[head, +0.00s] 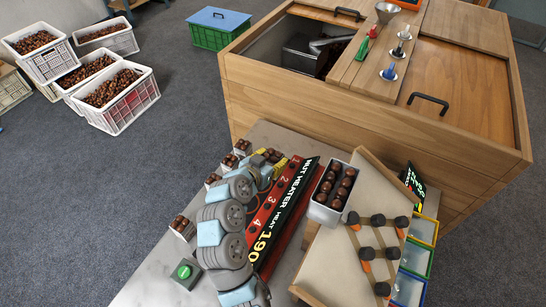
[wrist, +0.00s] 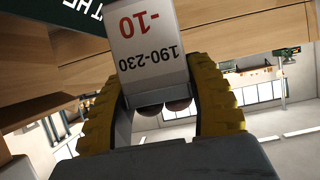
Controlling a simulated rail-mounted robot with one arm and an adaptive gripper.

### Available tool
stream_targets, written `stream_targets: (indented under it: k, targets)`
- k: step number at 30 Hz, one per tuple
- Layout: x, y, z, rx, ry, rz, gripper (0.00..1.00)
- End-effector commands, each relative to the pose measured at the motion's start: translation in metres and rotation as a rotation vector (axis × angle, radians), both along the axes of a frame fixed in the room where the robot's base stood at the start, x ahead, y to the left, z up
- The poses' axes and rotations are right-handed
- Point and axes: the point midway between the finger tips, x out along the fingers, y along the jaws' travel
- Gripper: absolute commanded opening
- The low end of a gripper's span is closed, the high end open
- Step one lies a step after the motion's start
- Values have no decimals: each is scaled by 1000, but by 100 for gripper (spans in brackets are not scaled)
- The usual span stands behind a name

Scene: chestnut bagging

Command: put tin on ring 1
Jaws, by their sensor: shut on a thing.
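My gripper (wrist: 154,75) has ribbed yellow fingers shut on a light metal tin (wrist: 155,45) in the wrist view. The tin's label reads "-10" and "190-230", upside down in this view. Brown rounded shapes, likely chestnuts, show at its edge between the fingers. In the head view my gripper (head: 262,167) is at the upper left end of the red heater strip (head: 266,213), close to number 1. My arm and fingers hide most of the held tin there. Ring 1 is not clearly visible, and I cannot tell whether the tin touches it.
Several small tins of chestnuts, one (head: 182,228) near a green button (head: 185,271), line the left of the table (head: 158,275). A white container of dark balls (head: 322,213) and a sloped board (head: 335,272) stand right of the heater. A wooden cabinet (head: 375,125) rises behind.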

Motion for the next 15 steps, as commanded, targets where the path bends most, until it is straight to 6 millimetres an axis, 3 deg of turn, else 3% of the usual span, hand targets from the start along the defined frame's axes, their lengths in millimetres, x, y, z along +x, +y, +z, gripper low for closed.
stream_targets:
  k: [15]
  targets:
    - [63,-1,-29,0,2,-3,14]
